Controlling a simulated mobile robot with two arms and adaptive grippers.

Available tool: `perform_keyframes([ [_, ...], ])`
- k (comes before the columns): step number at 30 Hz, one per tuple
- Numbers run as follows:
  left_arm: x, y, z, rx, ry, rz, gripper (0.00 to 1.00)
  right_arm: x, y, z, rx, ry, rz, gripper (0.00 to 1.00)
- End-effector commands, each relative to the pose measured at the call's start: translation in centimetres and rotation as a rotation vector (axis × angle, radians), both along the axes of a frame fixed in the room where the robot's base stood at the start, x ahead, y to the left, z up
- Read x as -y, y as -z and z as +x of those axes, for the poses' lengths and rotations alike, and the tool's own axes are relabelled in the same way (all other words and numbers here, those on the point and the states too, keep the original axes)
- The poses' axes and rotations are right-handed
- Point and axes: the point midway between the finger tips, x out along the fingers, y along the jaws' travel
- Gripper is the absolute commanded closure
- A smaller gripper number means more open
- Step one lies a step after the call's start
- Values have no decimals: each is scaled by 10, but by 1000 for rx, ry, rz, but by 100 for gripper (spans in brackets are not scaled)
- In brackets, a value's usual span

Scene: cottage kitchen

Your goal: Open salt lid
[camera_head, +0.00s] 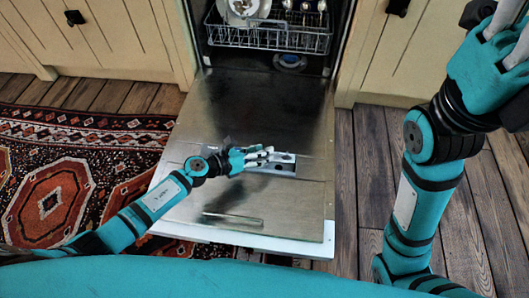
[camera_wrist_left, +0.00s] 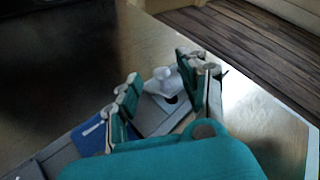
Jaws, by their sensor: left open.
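The dispenser panel (camera_head: 287,168) is set into the inner face of the lowered dishwasher door. My left gripper (camera_head: 268,154) is over it, fingers apart, hiding part of the panel. In the left wrist view my left gripper (camera_wrist_left: 160,88) is open, and a small pale raised piece (camera_wrist_left: 164,80), maybe the salt lid, shows between its fingers. A dark round spot lies beside it. I cannot tell whether a finger touches the piece. A blue compartment (camera_wrist_left: 92,138) lies left of it. My right gripper (camera_head: 508,38) is high at the upper right, partly cut off.
The open dishwasher door (camera_head: 262,105) lies flat. A patterned rug (camera_head: 60,190) lies left, wooden floor (camera_head: 375,150) right. Cabinets (camera_head: 415,50) flank the dishwasher. Space above the door is otherwise clear.

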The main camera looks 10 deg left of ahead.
Motion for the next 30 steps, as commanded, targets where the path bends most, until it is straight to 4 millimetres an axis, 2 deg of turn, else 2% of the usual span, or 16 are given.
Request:
perform_keyframes([
  [5, 10, 6, 9, 0, 2, 1, 57, 0, -1, -4, 18, 1, -1, 69],
  [14, 12, 6, 10, 0, 1, 1, 57, -1, -2, -5, 19, 1, -1, 69],
  [24, 11, 6, 10, 0, 1, 1, 100, -1, -2, -5, 19, 1, -1, 69],
  [30, 11, 5, 10, -3, 1, 1, 100, -1, -3, -5, 20, 1, -1, 69],
])
